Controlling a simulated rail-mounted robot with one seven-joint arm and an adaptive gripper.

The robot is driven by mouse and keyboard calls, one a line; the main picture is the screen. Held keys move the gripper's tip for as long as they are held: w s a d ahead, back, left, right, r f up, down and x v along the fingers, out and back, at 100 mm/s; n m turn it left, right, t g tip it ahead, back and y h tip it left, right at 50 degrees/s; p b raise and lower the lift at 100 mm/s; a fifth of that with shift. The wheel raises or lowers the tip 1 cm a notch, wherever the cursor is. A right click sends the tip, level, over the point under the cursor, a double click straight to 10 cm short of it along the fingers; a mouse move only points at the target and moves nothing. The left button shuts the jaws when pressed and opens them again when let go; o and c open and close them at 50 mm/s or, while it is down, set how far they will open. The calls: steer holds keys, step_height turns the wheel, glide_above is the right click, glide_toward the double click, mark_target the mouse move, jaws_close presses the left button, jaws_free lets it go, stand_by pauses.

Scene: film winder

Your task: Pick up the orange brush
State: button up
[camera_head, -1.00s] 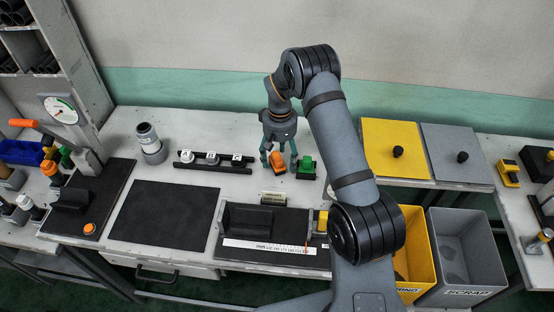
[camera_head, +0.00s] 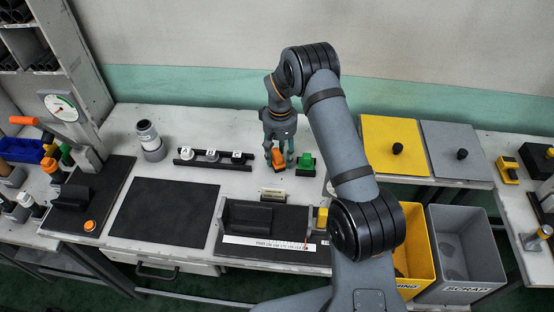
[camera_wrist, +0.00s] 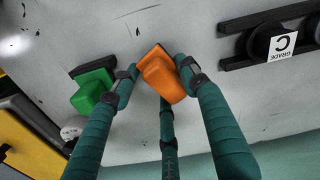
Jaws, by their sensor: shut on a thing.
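The orange brush (camera_head: 277,159) is a small orange block with a dark edge on the white bench. It also shows in the wrist view (camera_wrist: 162,78). My gripper (camera_head: 279,155) points down at it, its teal fingers shut around the brush. In the wrist view my gripper (camera_wrist: 160,80) has fingers on both sides of the orange block and another finger below it. The brush appears to be at bench level; I cannot tell whether it is clear of the surface.
A green brush (camera_head: 306,163) stands close to the right of the orange one. A black rack (camera_head: 225,165) with lettered pieces lies to the left. A small sign (camera_head: 273,197) and a black fixture (camera_head: 248,217) are in front. Yellow and grey bins are at the right.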

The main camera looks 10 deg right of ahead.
steer(key=c, duration=0.4)
steer(key=shift+o, duration=0.2)
steer(key=shift+r+b, duration=0.3)
steer(key=shift+r, duration=0.05)
steer(key=r+b, duration=0.1)
steer(key=r, duration=0.1)
steer(key=d+r+b, duration=0.1)
steer(key=shift+s+d+r, duration=0.1)
steer(key=shift+s+r, duration=0.05)
steer(key=shift+r, duration=0.2)
steer(key=s+d+r, duration=0.1)
steer(key=d+r, duration=0.1)
steer(key=d, duration=0.1)
steer(key=s+d+r+b, duration=0.1)
steer(key=d+r, duration=0.1)
steer(key=d, duration=0.1)
steer(key=s+d+r+b, duration=0.1)
steer(key=s+d+r, duration=0.1)
steer(key=d, duration=0.1)
steer(key=shift+s+d+r, duration=0.1)
steer(key=shift+d+r, duration=0.2)
steer(key=o, duration=0.8)
steer(key=c, duration=0.4)
